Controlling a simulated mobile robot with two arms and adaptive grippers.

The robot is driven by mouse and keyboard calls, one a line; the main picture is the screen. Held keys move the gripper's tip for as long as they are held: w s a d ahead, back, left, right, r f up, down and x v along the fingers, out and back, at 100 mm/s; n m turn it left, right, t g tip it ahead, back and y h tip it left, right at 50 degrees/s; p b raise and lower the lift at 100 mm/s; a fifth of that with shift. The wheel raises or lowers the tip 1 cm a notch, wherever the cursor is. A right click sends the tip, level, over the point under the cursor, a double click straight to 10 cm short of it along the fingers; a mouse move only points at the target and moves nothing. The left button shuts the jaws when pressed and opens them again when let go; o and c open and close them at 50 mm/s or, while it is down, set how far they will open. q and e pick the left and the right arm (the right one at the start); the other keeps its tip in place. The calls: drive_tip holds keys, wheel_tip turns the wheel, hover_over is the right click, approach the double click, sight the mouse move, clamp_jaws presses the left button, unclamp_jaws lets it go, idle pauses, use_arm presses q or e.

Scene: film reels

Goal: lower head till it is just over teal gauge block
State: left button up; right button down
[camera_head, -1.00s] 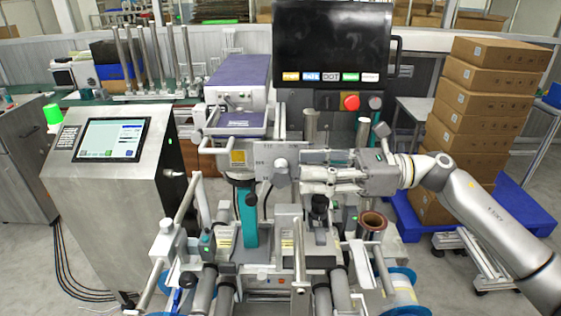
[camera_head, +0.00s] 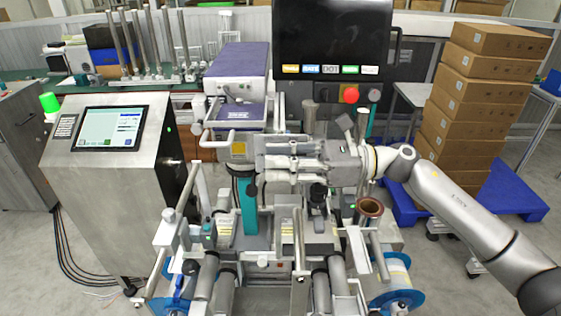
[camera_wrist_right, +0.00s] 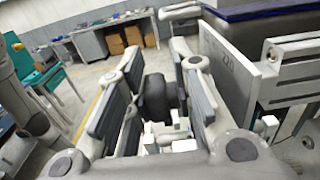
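The teal gauge block (camera_head: 249,208) stands upright in the middle of the machine in the head view, below the fingers of my right gripper (camera_head: 268,160). The head is partly hidden behind the gripper; its plate (camera_wrist_right: 232,75) shows beside the fingers in the right wrist view. There, my right gripper (camera_wrist_right: 155,92) is open, with a dark round knob (camera_wrist_right: 156,98) between its fingers and gaps visible at both sides. I cannot tell how high the head is above the block. My left gripper is not in view.
A screen console (camera_head: 108,135) stands at left. A black monitor (camera_head: 332,42) with a red button (camera_head: 350,94) is behind. Metal posts and rollers (camera_head: 321,292) surround the block. A copper-coloured core (camera_head: 370,207) is at right, with stacked cartons (camera_head: 470,125) beyond.

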drive_tip(key=shift+s+a+h, duration=0.1)
drive_tip(key=shift+s+h, duration=0.05)
drive_tip(key=shift+h, duration=0.15)
drive_tip(key=shift+a+h+p, duration=0.1)
drive_tip(key=shift+h+p, duration=0.4)
drive_tip(key=shift+h, duration=0.4)
drive_tip(key=shift+a+h+p, duration=0.2)
drive_tip(key=shift+h+p, duration=0.15)
drive_tip(key=shift+h, duration=0.65)
drive_tip(key=shift+a+f+h, duration=0.1)
drive_tip(key=shift+f+h, duration=0.05)
drive_tip(key=shift+h, duration=1.05)
drive_tip(key=c, duration=1.4)
unclamp_jaws()
drive_tip(key=shift+r, duration=0.2)
drive_tip(key=shift+c, duration=0.2)
drive_tip(key=shift+s, duration=0.2)
